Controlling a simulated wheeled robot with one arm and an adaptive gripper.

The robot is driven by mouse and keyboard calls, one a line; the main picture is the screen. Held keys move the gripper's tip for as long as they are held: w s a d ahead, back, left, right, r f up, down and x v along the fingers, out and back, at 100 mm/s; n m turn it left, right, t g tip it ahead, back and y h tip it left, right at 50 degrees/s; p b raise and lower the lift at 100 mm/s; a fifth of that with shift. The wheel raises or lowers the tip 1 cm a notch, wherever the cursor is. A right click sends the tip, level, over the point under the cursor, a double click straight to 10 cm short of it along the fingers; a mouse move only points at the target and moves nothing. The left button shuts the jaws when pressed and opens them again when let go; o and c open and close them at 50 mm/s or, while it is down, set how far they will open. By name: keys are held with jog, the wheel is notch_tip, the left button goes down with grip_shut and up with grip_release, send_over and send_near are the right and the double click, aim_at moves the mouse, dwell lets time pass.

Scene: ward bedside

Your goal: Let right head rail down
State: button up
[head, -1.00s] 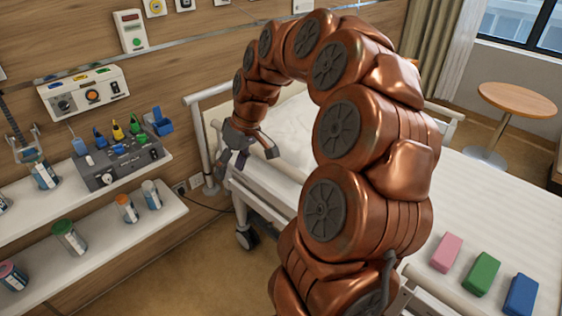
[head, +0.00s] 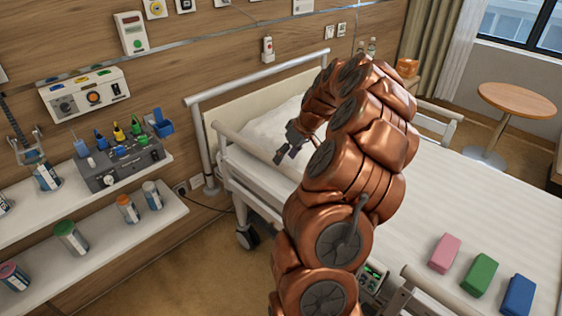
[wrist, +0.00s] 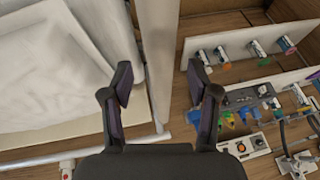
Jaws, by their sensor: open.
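The right head rail (head: 245,147) is a pale bar along the left side of the bed near the headboard. It stands raised above the mattress edge, and its farther end is hidden behind my arm. In the wrist view the rail (wrist: 158,50) runs upright in the picture between my fingers, nearer the left one. My gripper (head: 283,154) is open and empty, close to the rail on the bed side in the head view. Both fingers of my gripper (wrist: 160,82) show apart in the wrist view. I cannot tell the height gap or see any contact. No release handle is clear.
The bed (head: 440,190) holds a pillow (head: 275,128) and pink, green and blue blocks (head: 481,274). Wall shelves (head: 110,238) with bottles and a device (head: 122,163) stand left. Another near-side rail (head: 440,292) is lower right.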

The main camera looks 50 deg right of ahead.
jog(key=p+x, duration=0.1)
jog(key=x, duration=0.3)
grip_shut()
dwell(0.5)
